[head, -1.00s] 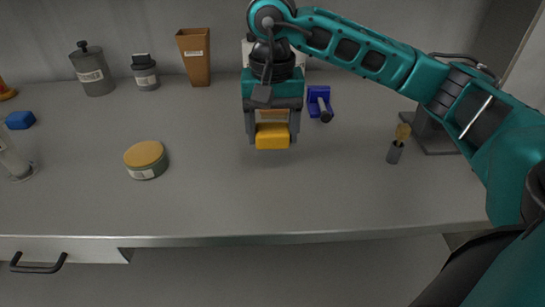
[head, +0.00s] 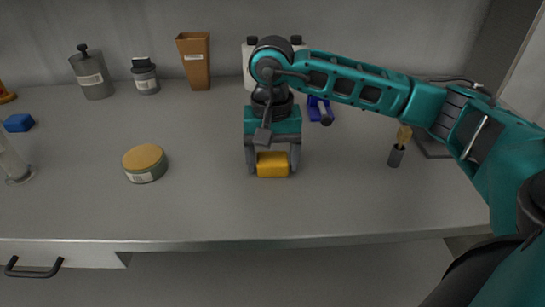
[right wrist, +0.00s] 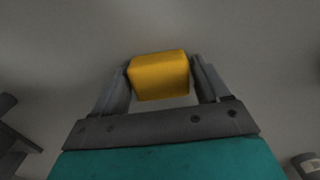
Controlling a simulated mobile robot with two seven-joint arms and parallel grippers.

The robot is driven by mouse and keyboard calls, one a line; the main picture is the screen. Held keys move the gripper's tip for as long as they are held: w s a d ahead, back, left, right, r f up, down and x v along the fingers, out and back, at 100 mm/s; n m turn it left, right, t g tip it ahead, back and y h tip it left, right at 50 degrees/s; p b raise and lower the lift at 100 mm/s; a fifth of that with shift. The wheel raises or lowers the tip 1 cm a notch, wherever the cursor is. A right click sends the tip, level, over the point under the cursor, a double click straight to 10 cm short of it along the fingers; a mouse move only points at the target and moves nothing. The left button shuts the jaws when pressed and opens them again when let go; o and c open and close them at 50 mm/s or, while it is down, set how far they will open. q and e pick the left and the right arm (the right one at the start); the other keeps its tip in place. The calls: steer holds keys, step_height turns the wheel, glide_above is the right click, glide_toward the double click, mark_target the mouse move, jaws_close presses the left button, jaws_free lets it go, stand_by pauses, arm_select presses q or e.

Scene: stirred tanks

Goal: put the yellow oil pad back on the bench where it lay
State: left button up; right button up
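The yellow oil pad (head: 272,165) is a small block between the fingers of my right gripper (head: 272,168), which points down over the front middle of the bench (head: 210,205). The right wrist view also shows the pad (right wrist: 159,75) between the two fingertips of the right gripper (right wrist: 160,80), with a finger at each side. The pad is low over the grey bench top; I cannot tell whether its underside touches it. My left gripper is not in view.
A round tin with a yellow lid (head: 145,163) stands left of the gripper. A dark-handled brush (head: 397,155) stands to the right. A blue tool (head: 319,109), an orange-brown container (head: 195,60) and grey jars are behind. The bench around the pad is clear.

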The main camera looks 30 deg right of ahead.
mark_target(273, 158)
steer(key=o, duration=0.3)
step_height(273, 158, up, 12)
steer(key=p, duration=0.1)
steer(key=shift+r, duration=0.2)
steer(key=shift+s, duration=0.1)
stand_by(0.7)
